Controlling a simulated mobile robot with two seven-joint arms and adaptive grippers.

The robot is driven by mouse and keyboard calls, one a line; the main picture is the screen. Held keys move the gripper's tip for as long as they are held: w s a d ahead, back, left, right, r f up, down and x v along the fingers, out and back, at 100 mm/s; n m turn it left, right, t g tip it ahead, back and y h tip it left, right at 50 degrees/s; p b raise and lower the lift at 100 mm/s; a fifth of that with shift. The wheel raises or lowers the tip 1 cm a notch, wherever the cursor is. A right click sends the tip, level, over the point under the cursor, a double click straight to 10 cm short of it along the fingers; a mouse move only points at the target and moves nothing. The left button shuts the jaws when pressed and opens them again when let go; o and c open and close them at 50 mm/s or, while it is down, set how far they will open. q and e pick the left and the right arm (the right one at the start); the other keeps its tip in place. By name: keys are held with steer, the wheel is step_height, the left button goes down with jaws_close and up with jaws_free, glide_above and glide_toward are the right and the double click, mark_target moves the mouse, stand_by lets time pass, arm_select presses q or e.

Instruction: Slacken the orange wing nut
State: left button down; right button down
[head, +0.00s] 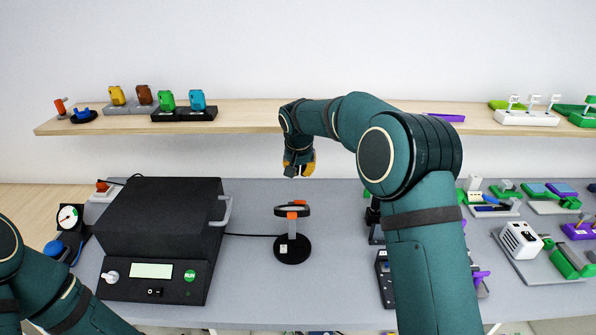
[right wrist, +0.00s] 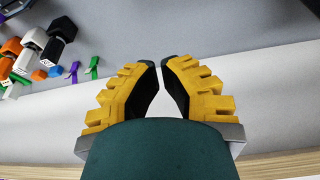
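A small round stand (head: 293,249) with a black base and a ring-shaped top stands on the grey bench. Orange parts (head: 298,203) sit on its ring; they are too small to tell which is the wing nut. My right gripper (head: 298,174) hangs in the air above and beyond the stand, near the shelf edge.
A black box (head: 160,215) with a handle and display stands left of the stand. A wooden shelf (head: 250,117) runs along the wall with coloured parts. Fixtures and a white block (head: 520,239) fill the right side. The bench around the stand is mostly clear.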

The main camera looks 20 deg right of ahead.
mark_target(300, 204)
arm_select(q)
steer(key=shift+w+r, duration=0.1)
arm_select(e)
step_height(300, 204, down, 8)
steer(key=s, duration=0.1)
steer(key=shift+a+r, duration=0.2)
steer(key=shift+a, duration=0.05)
stand_by(0.3)
